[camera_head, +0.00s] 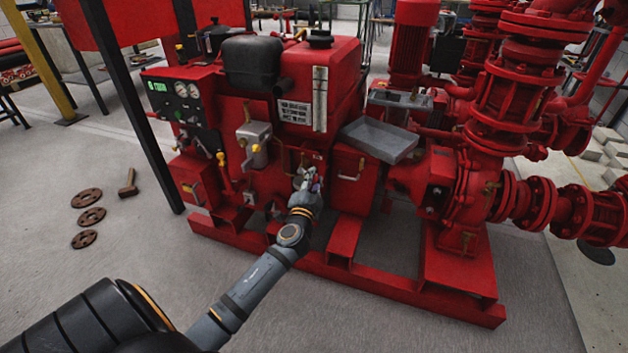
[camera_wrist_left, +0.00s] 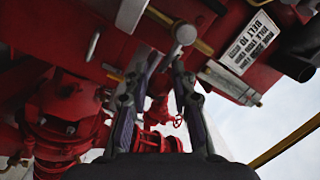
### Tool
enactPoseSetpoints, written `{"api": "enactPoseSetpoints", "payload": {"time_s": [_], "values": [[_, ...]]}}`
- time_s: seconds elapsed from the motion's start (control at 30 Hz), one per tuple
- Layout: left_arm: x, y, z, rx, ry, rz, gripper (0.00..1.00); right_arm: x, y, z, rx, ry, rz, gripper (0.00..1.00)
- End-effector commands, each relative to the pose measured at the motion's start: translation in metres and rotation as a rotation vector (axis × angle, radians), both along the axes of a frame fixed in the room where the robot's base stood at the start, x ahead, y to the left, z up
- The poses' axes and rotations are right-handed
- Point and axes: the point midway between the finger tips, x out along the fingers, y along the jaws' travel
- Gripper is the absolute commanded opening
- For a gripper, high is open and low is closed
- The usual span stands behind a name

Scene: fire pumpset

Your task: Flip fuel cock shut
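My left gripper (camera_head: 312,180) reaches the front of the red engine block, below the fuel tank (camera_head: 320,85). In the left wrist view its two fingers (camera_wrist_left: 164,62) stand apart with a gap between them and nothing visible held. Just beyond the fingertips is a small round grey knob (camera_wrist_left: 185,33) with a brass-coloured rod beside it. It may be the fuel cock, but I cannot tell for sure. In the head view the gripper covers the spot, so the cock and its handle position are hidden there. My right gripper is not in view.
A control panel with gauges (camera_head: 188,90) is at the upper left of the pumpset. A grey tray (camera_head: 379,139) is right of the gripper. The red base rail (camera_head: 400,285) runs in front.

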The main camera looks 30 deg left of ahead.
Motion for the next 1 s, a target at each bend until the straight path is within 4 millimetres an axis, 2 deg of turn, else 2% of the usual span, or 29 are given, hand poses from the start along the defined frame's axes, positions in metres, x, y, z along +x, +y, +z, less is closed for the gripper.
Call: {"api": "enactPoseSetpoints", "payload": {"time_s": [0.03,0.13,0.47,0.57,0.8,1.0], "values": [[0.000,0.000,-0.002,-0.002,0.004,0.002,0.33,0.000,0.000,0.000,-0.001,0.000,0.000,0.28],[0.000,0.000,-0.002,-0.002,0.003,0.001,0.46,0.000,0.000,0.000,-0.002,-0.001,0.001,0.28],[-0.003,-0.001,-0.001,-0.001,0.001,0.000,0.46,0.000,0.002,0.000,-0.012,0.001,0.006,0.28],[-0.015,-0.006,-0.002,-0.001,0.003,-0.001,0.46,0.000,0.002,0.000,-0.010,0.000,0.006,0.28],[-0.070,-0.027,-0.005,-0.003,0.004,0.000,0.46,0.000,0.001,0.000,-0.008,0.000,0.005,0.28],[-0.103,-0.040,-0.006,-0.003,0.003,0.001,0.46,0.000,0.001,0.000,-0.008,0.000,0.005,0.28]]}}
